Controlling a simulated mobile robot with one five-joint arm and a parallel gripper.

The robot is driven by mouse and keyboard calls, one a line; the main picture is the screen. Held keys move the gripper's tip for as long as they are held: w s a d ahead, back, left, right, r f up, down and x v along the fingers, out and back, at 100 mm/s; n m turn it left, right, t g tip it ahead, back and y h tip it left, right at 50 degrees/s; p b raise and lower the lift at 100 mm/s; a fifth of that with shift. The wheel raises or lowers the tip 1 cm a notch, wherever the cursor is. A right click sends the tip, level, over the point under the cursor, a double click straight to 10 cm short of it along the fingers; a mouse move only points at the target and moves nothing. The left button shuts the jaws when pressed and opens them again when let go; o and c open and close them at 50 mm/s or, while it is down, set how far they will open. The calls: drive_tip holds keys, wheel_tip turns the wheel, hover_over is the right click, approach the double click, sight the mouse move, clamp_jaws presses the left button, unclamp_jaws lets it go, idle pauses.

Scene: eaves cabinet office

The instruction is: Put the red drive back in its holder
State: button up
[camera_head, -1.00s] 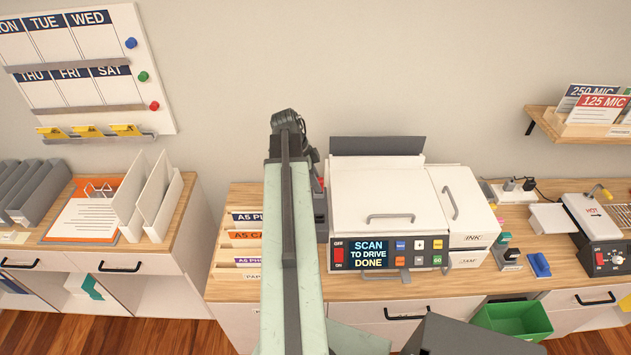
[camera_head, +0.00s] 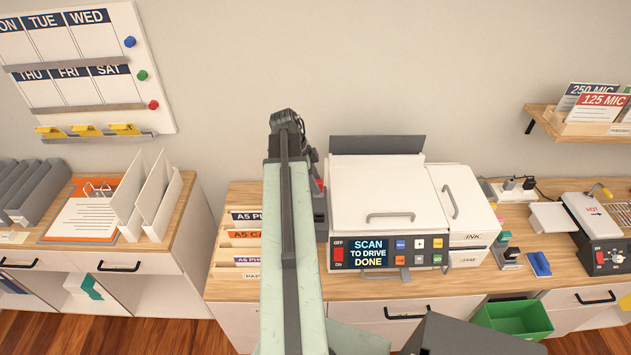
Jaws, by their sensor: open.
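My arm reaches up the middle of the picture and bends down at the far end. My gripper (camera_head: 319,203) is beside the left side of the white scanner (camera_head: 375,205), mostly behind my own arm. It is open, but its fingertips are not clear. A small red patch (camera_head: 321,185) shows next to it; I cannot tell whether this is the red drive. The scanner screen (camera_head: 369,254) reads "SCAN TO DRIVE DONE". A small labelled stand (camera_head: 511,264) with dark and green pieces is right of the scanner; I cannot tell whether it is the drive holder.
Labelled paper folders (camera_head: 237,238) stand left of my arm. A blue object (camera_head: 539,264) lies right of the stand, near a machine (camera_head: 597,225) marked hot. A green bin (camera_head: 513,319) is below the counter edge. The wall shelf (camera_head: 575,125) is at right.

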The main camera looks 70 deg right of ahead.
drive_tip(key=p+v, duration=0.6)
drive_tip(key=v, duration=0.1)
idle(0.4)
